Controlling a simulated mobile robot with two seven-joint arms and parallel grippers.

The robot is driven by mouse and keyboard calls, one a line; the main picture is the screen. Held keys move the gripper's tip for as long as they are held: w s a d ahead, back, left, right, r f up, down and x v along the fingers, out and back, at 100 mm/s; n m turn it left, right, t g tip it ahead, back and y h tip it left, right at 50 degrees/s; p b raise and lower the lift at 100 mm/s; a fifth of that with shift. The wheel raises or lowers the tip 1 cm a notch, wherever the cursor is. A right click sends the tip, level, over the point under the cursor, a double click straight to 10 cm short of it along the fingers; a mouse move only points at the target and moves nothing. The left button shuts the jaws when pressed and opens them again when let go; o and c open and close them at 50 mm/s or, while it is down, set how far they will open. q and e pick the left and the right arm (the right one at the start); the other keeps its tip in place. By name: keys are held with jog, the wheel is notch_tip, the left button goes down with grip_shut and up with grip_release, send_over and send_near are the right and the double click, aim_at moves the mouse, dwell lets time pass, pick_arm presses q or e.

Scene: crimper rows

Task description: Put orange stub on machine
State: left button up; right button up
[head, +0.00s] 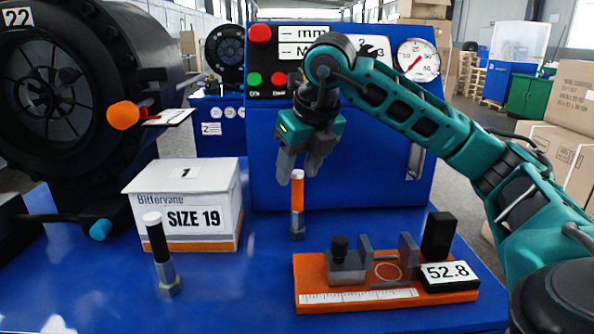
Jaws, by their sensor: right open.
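The orange stub (297,198) stands upright on the blue machine bench, with a white top and a grey metal fitting at its base. My right gripper (299,172) points down at it, open, with its fingertips near the white top. I cannot tell whether they touch it. A black stub (158,240) with a white top and grey hex fitting stands to the left. The machine has a large black crimper head (95,75) marked 22 at the left and a blue control panel (340,150) behind the gripper. My left gripper is not in view.
A white box (183,172) marked SIZE 19 stands between the crimper head and the orange stub. An orange measuring fixture (320,306) with a 52.8 display (447,273) lies at front right. The bench (230,290) is clear between the black stub and the fixture.

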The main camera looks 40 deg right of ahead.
jog(key=p+v, duration=0.2)
jog(key=v, duration=0.8)
jog(key=shift+r+p, duration=0.25)
jog(key=shift+p, duration=0.15)
jog(key=shift+s, duration=0.2)
